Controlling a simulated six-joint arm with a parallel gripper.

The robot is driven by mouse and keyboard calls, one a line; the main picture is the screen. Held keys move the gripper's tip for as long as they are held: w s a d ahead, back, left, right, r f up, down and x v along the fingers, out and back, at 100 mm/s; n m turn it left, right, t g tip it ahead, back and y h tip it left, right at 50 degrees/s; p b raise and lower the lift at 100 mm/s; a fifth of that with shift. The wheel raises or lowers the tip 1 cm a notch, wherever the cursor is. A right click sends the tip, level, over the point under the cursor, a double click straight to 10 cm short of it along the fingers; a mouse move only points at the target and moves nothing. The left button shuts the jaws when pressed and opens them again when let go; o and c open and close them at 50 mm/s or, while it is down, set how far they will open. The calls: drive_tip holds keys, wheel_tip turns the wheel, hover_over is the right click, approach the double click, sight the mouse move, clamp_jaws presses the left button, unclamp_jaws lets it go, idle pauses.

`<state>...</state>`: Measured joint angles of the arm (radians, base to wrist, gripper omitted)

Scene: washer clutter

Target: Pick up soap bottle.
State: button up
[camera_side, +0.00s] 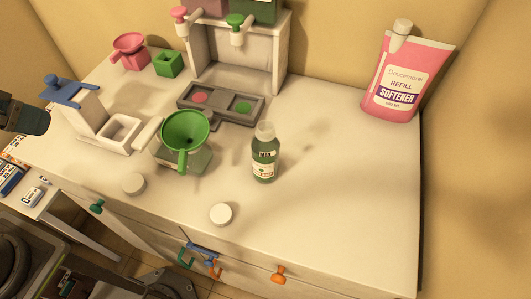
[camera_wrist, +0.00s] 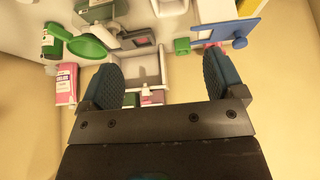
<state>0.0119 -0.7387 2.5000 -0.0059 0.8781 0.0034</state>
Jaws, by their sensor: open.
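The soap bottle (camera_side: 264,158) is a green bottle with a pale cap and a pale label. It stands upright on the white counter top, right of a green funnel (camera_side: 185,130). In the wrist view a green bottle (camera_wrist: 51,42), apparently the same one, is at the upper left, beside the green funnel (camera_wrist: 87,46). My gripper (camera_wrist: 160,62) is open, with nothing between its two dark blue fingers. In the side view only a dark part of my arm's end shows at the left edge, well away from the bottle; the fingers are not clear there.
A pink softener pouch (camera_side: 402,78) stands at the back right. A dispenser stand (camera_side: 236,50) is at the back. A blue-topped dispenser (camera_side: 77,105) and a white tray (camera_side: 121,132) are at the left. White caps (camera_side: 220,214) lie in front. The counter right of the bottle is clear.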

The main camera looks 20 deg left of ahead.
drive_tip(key=w+d+f+m+t+h, duration=0.1)
drive_tip(key=w+d+f+m+h, duration=0.15)
drive_tip(key=w+d, duration=0.4)
drive_tip(key=m+t+h, duration=0.4)
drive_tip(key=h, duration=0.1)
approach(253, 151)
drive_tip(key=shift+y, duration=0.25)
drive_tip(key=x, duration=0.5)
drive_tip(key=r+x, duration=0.1)
drive_tip(key=x, duration=0.1)
drive_tip(key=shift+w+d+f, duration=0.15)
drive_tip(key=shift+w+d, duration=0.05)
drive_tip(key=shift+d, duration=0.35)
drive_tip(key=shift+f+x, duration=0.15)
drive_tip(key=shift+x, duration=1.2)
drive_tip(key=shift+f+x, duration=0.15)
drive_tip(key=shift+x, duration=1.2)
drive_tip(key=shift+a, duration=0.2)
drive_tip(key=c, duration=1.2)
